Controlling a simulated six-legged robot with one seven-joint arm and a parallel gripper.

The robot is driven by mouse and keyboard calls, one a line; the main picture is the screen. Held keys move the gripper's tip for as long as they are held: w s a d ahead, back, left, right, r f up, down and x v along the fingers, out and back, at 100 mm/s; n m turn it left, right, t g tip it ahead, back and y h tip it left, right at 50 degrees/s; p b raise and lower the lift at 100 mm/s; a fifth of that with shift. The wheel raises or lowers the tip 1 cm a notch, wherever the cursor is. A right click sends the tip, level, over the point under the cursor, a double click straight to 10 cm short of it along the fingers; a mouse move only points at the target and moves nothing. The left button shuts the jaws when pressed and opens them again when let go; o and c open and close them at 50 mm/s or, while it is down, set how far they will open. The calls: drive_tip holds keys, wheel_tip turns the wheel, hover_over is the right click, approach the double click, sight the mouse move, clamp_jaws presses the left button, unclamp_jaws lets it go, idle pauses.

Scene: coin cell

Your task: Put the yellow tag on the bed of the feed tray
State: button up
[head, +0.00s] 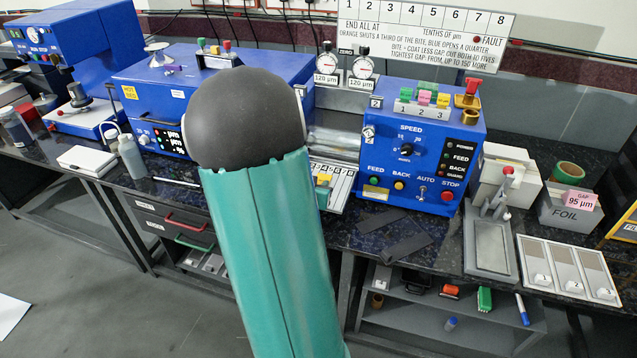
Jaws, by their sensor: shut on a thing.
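My teal arm with its dark round joint fills the middle of the head view. My gripper is hidden behind it, so I cannot see what it holds. A small yellow piece (323,181) shows close to the arm's right edge, over a pale numbered tray (341,178) in front of the blue machines; I cannot tell whether it is the yellow tag. Another yellow tag-like piece (443,100) sits in the numbered rack on the right blue machine, beside pink and green ones. No part is clearly marked as the feed tray; the arm hides part of the bench there.
The right blue machine (408,150) has feed, back, auto and stop controls. Dark flat pieces (395,235) lie on the bench in front of it. A grey plate with a lever clamp (490,248) and a numbered panel (568,270) stand at right. A bottle (131,157) stands left.

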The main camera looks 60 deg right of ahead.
drive_tip(key=shift+w+f, duration=0.1)
drive_tip(key=shift+f, duration=0.1)
drive_tip(key=o, duration=0.9)
drive_tip(key=shift+o, duration=0.2)
